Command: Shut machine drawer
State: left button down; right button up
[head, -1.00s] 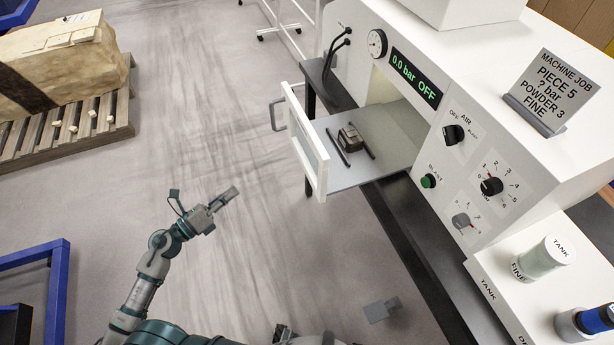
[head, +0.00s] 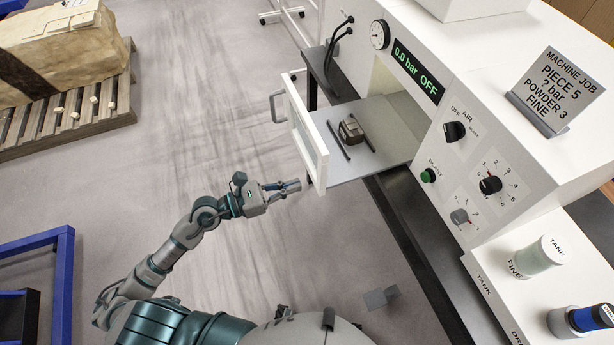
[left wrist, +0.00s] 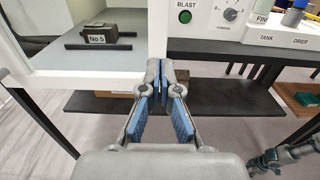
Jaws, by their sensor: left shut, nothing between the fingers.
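The machine drawer (head: 338,176) is pulled out of the white machine (head: 520,130), its tray level and its front panel (head: 307,140) with a grey handle (head: 277,107) facing left. A small dark piece (head: 351,131) lies in the tray between two dark rails. In the left wrist view the piece (left wrist: 97,35) bears a "No 5" label. My left gripper (head: 298,186) is shut and empty, just left of the lower near corner of the drawer front. Whether it touches the front cannot be told. My right gripper is not clearly visible.
The machine's display (head: 418,72) reads 0.0 bar OFF. Knobs and a green blast button (head: 428,175) are on its front. A pallet (head: 70,115) with a large wrapped block and a blue frame (head: 62,285) stand on the left. The floor between is clear.

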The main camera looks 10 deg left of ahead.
aim_at(319, 178)
pick_arm(q)
jog(key=p+x, duration=0.1)
jog(key=x, duration=0.3)
jog(key=shift+d+r, duration=0.1)
jog(key=shift+r, duration=0.05)
jog(key=shift+w+d, duration=0.2)
jog(key=shift+d, duration=0.1)
pick_arm(e)
jog(key=shift+s+d+r, duration=0.15)
jog(key=shift+s+r, duration=0.45)
jog(key=shift+s, duration=0.1)
pick_arm(q)
jog(key=shift+a, duration=0.25)
jog(key=shift+d+p, duration=0.1)
jog(key=shift+p, duration=0.2)
pick_arm(e)
jog(key=shift+r, duration=0.1)
